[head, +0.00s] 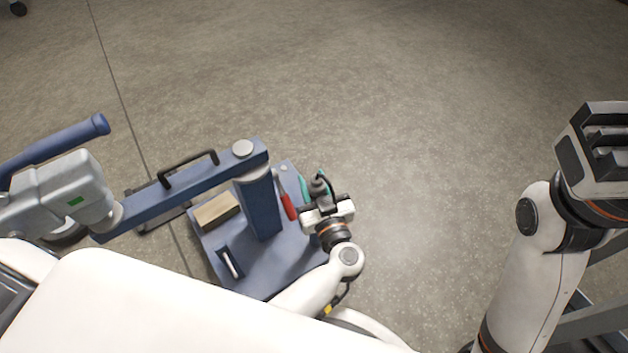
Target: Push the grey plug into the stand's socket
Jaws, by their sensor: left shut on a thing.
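My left gripper (321,194) is shut on the grey plug (319,186), at the right edge of the blue stand's base. A dark cable seems to curve up by the plug. The blue stand (262,212) has an upright column and a long arm reaching left, above a base plate. I cannot make out the socket; the gripper and arm cover part of the base's right side. My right gripper (605,140) is raised at the right edge, far from the stand. Its fingers are not clear enough to tell open from shut.
On the base (245,275) lie a red-handled tool (287,205), a teal-handled tool (304,188) and a tan block (217,211). A grey unit (65,190) with a blue handle (55,145) is at left. The floor beyond and between my arms is clear.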

